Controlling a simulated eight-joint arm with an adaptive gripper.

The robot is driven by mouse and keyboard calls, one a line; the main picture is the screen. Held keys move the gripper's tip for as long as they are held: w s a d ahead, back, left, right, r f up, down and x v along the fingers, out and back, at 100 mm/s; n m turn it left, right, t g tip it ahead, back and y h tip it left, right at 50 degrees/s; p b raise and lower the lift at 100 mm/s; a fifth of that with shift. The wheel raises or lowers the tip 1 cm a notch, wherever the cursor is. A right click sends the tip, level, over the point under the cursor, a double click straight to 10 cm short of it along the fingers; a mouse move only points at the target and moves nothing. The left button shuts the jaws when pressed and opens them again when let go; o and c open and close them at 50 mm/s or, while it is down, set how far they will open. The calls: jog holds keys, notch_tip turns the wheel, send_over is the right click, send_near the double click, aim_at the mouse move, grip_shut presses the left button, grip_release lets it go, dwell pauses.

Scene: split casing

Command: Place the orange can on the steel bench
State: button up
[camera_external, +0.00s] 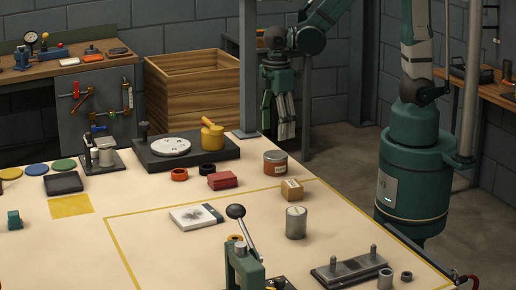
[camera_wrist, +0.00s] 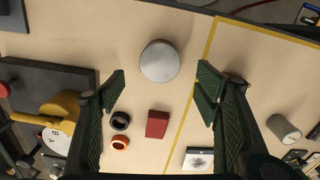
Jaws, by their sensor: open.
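The orange can (camera_external: 275,161) stands upright on the cream tabletop, near its back edge. In the wrist view its round grey lid (camera_wrist: 159,60) shows from above, just beyond and between the fingertips in the picture. My gripper (camera_external: 286,138) hangs fingers down, behind or above the can; the exact gap cannot be told. The wrist view shows the fingers (camera_wrist: 160,90) wide apart with nothing between them. No surface is plainly a steel bench; a bench with a brown top and grey metal front (camera_external: 70,75) stands at the back left.
A red block (camera_external: 222,180), a cardboard box (camera_external: 291,190) and a grey cylinder (camera_external: 296,222) stand near the can. A dark ring (camera_wrist: 120,120) and an orange ring (camera_wrist: 120,142) lie nearby. A lever press (camera_external: 243,262) rises in front. A wooden crate (camera_external: 195,92) stands behind.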

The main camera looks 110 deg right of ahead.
dwell(0.4)
jog(key=s+a+r+m+t, duration=0.1)
jog(key=s+a+r+t, duration=0.1)
jog(key=a+r, duration=0.6)
jog(key=s+a+r+t, duration=0.3)
jog(key=a+r+t, duration=0.2)
jog(key=a+r, duration=0.3)
jog(key=shift+r+m, duration=0.4)
jog(key=shift+r, duration=0.4)
